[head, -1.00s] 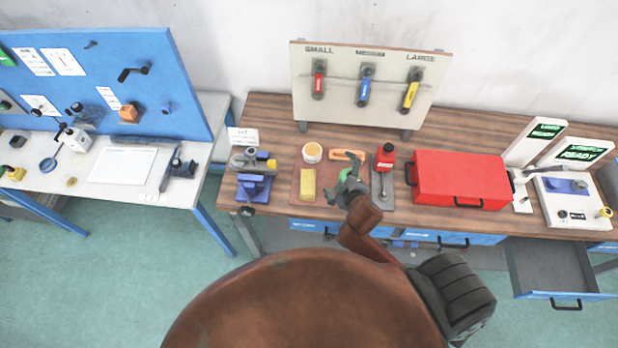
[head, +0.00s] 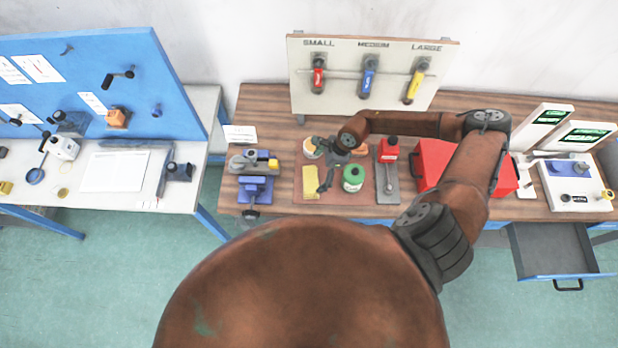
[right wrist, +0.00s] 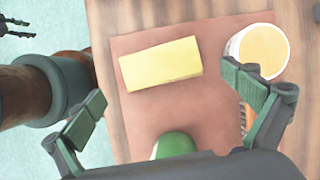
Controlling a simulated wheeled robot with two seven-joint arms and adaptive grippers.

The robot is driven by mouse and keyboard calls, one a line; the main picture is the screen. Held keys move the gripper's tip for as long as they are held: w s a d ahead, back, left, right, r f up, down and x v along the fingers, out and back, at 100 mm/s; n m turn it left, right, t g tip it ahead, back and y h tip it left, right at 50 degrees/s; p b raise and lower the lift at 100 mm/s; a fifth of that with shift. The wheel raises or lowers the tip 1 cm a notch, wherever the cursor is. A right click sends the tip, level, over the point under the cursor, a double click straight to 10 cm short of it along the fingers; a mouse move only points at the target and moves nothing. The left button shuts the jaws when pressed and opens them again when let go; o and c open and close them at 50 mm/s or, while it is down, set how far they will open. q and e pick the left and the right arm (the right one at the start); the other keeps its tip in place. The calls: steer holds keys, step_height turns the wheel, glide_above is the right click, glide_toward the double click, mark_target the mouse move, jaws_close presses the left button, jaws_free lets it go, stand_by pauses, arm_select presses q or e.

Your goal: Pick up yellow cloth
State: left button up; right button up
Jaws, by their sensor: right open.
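The yellow cloth (head: 310,180) is a flat folded rectangle on a reddish-brown mat (head: 341,197) on the wooden bench. It shows whole in the right wrist view (right wrist: 160,64), lying apart from both fingers. My right gripper (head: 318,166) is over the mat, close beside and above the cloth, open and empty. In the right wrist view its open fingers (right wrist: 164,84) stand on either side below the cloth. My left gripper does not show in the head view.
A round tub (right wrist: 260,50) stands near the right finger. A blue vise (head: 256,188) stands left of the mat.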

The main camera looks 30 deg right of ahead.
mark_target(311, 179)
steer(key=shift+x, duration=0.85)
steer(key=p+x, duration=0.2)
steer(key=x, duration=0.2)
steer(key=shift+a+f, duration=0.1)
steer(key=shift+f, duration=0.05)
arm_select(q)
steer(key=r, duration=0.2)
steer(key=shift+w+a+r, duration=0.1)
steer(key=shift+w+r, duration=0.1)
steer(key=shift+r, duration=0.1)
arm_select(e)
steer(key=shift+w+a+f, duration=0.1)
steer(key=shift+f, duration=0.3)
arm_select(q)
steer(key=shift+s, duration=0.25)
arm_select(e)
steer(key=c, duration=0.8)
